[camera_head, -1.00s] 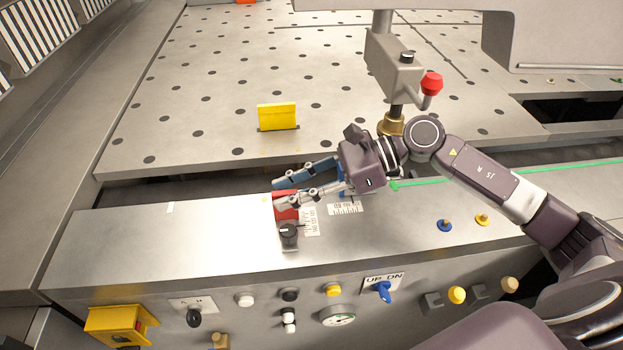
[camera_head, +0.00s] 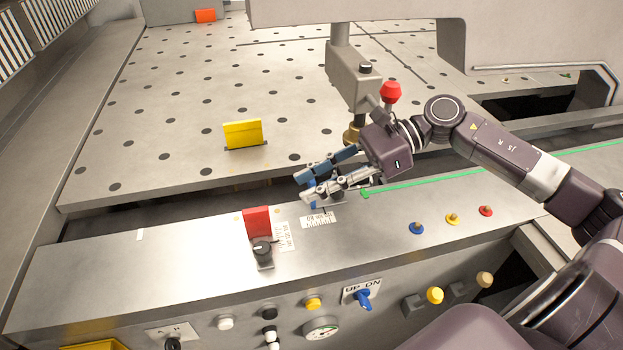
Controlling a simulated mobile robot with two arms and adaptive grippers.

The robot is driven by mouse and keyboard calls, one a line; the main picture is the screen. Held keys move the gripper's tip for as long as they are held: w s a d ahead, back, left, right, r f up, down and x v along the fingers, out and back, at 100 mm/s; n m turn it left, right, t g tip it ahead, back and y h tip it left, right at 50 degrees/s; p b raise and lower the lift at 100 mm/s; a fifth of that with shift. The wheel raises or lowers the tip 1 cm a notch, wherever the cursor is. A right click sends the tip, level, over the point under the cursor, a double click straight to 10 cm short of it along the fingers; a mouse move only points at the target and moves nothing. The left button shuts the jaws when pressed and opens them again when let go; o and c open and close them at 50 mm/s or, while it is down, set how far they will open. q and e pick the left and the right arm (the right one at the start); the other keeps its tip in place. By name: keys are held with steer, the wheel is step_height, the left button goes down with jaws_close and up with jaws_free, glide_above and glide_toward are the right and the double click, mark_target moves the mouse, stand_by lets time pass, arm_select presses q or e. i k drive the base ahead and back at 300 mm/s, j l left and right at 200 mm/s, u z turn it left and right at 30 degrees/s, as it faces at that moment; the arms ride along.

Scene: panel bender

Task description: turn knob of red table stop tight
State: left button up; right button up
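The red table stop (camera_head: 257,222) stands upright on the metal front ledge. Its black knob (camera_head: 262,250) sits on a small bracket just in front of it, with a printed scale beside it. My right gripper (camera_head: 304,188) comes in from the right and is to the right of and beyond the red stop, apart from it and from the knob. Its two fingers, one bluish and one grey, are spread with nothing seen between them. A blue part (camera_head: 312,203) shows partly hidden under the fingers, by a second scale. My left gripper is not in view.
A yellow stop (camera_head: 243,134) stands on the perforated table behind. A grey post with a red ball knob (camera_head: 390,92) rises close behind my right wrist. Blue, yellow and red small knobs (camera_head: 453,219) sit on the ledge at right.

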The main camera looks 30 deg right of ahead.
mark_target(262, 251)
steer(key=k+j, duration=1.05)
steer(key=k, duration=0.25)
